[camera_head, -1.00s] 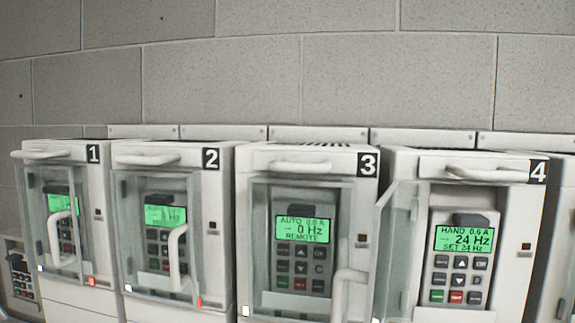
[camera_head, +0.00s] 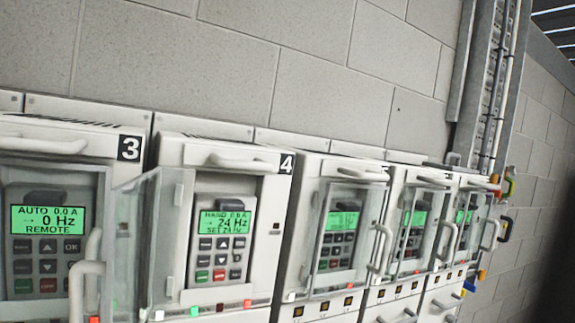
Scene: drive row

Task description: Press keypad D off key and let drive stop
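Drive unit 4 (camera_head: 268,222) stands left of the middle, with its clear door (camera_head: 150,245) swung open to the left. Its keypad (camera_head: 222,190) is uncovered, and its green display (camera_head: 222,224) reads HAND, 24 Hz, SET 24 Hz. Below are grey keys and a bottom row with a green key (camera_head: 202,276), a red off key (camera_head: 219,275) and a grey key. The letter D on this keypad is too small to read clearly now. My gripper is not in view.
Drive unit 3 (camera_head: 130,190) at left has its door closed and reads AUTO, 0 Hz, REMOTE. Several closed units (camera_head: 345,185) with protruding handles recede to the right.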

